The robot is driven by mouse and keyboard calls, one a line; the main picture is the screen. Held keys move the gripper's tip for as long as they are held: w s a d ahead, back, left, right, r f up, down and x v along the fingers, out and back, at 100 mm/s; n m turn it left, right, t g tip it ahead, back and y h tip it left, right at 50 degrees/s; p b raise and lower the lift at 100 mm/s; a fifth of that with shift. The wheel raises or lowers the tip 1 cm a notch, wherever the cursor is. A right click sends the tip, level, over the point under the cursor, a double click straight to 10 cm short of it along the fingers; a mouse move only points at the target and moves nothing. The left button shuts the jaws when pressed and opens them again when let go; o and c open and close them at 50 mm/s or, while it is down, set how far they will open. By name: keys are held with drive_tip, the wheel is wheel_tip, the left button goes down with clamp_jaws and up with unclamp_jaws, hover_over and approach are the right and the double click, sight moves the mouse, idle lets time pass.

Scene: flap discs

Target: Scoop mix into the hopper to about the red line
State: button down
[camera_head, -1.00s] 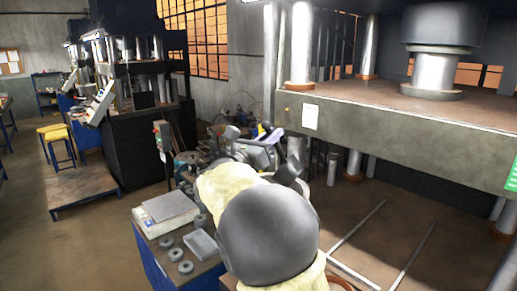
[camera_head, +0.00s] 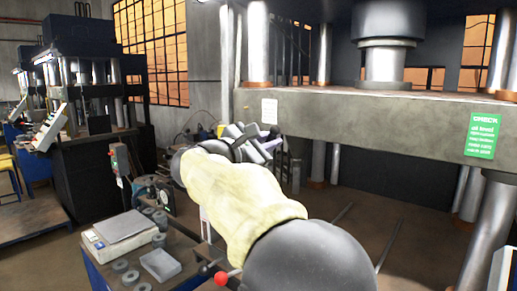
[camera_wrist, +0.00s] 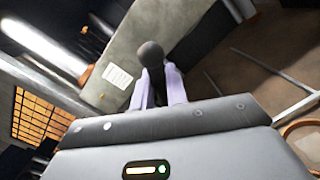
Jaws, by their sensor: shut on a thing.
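My gripper (camera_head: 272,141) is at the end of my arm, in front of the big press, in the head view. In the wrist view its two pale lavender fingers (camera_wrist: 162,88) are shut on a dark grey, round-ended thing (camera_wrist: 151,54), which looks like the scoop's handle end. The rest of the scoop is hidden, so I cannot tell whether it holds mix. I cannot make out the hopper, its red line or the mix in either view.
The big press (camera_head: 370,115) with a green sign (camera_head: 482,135) fills the right. A red knob (camera_head: 220,278) stands beside my arm. Floor rails lie under the press.

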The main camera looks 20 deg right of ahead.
drive_tip(key=shift+s+d+f+m+g+b, duration=0.3)
drive_tip(key=shift+s+d+f+m+b, duration=0.35)
drive_tip(key=shift+m, duration=0.25)
